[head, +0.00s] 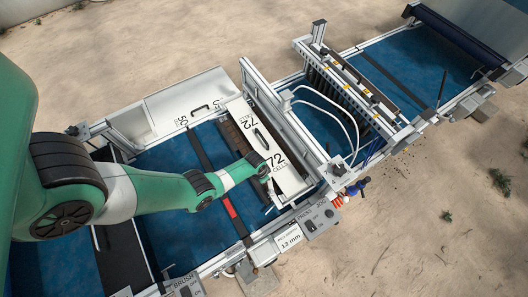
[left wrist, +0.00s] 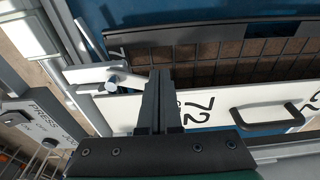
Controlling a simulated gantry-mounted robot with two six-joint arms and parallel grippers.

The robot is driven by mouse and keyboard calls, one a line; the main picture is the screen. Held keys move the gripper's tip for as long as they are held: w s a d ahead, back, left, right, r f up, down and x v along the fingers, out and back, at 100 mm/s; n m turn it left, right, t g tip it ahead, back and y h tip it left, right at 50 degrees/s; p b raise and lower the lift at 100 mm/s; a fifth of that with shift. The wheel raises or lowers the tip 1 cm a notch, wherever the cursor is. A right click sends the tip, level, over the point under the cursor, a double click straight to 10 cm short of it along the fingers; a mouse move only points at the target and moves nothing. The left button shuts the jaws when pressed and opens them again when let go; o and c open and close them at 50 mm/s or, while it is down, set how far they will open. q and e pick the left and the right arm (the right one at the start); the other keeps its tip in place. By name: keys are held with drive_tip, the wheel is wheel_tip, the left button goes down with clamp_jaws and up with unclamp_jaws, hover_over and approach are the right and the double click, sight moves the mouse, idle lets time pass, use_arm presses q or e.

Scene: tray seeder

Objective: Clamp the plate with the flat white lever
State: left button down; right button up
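The white plate (head: 272,152) marked "72 CELLS" lies across the blue-bedded machine. It also shows in the left wrist view (left wrist: 225,112), with a black handle (left wrist: 266,118). A flat white lever (left wrist: 88,74) with a round grey knob (left wrist: 113,87) lies beside the plate's end, left of my fingers in the wrist view. My left gripper (head: 264,173) is over the plate's near end. Its dark fingers (left wrist: 160,75) are together with nothing visible between them. They hide part of the plate, and I cannot tell if they touch it. My right gripper is not in view.
A dark cell tray (left wrist: 220,62) lies beside the plate. A metal frame (head: 252,75) rises behind the plate. Blue belt (head: 180,165) lies open to the left.

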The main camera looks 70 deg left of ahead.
sight(276, 179)
use_arm(q)
drive_tip(key=shift+w+a, duration=0.1)
drive_tip(key=shift+w, duration=0.15)
drive_tip(key=shift+w+b, duration=0.4)
drive_tip(key=shift+w, duration=0.4)
drive_tip(key=shift+w+b, duration=0.35)
drive_tip(key=shift+w, duration=0.55)
drive_tip(key=shift+w+d+b, duration=0.3)
drive_tip(key=shift+w+d, duration=0.15)
drive_tip(key=shift+w, duration=0.2)
